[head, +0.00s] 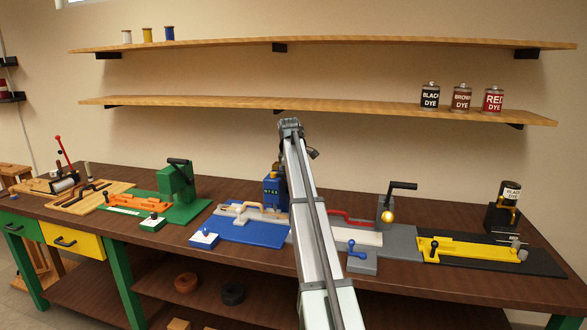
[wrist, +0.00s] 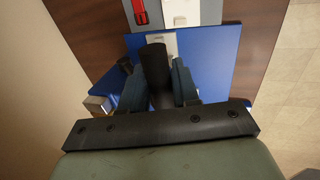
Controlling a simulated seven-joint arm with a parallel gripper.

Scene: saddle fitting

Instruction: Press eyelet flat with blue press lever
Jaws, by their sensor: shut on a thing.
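The blue press (head: 272,188) stands at the back of a blue base plate (head: 250,230) on the bench, partly behind my arm in the head view. Its lever is mostly hidden there. In the wrist view my gripper (wrist: 157,82) is shut on a black cylindrical handle (wrist: 154,62), which I take as the press lever's grip. One dark blue-grey finger lies on each side of it. Below the handle are the blue plate (wrist: 213,65) and a pale piece (wrist: 165,42). I cannot make out the eyelet. A tan strap-like piece (head: 250,208) lies on the plate in the head view.
A green press (head: 176,185) stands to the left. To the right are a grey station with a black crank (head: 402,186) and a yellow fixture (head: 465,249). Dye cans (head: 461,97) stand on the lower shelf. A white-and-blue block (head: 204,239) sits at the plate's front left.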

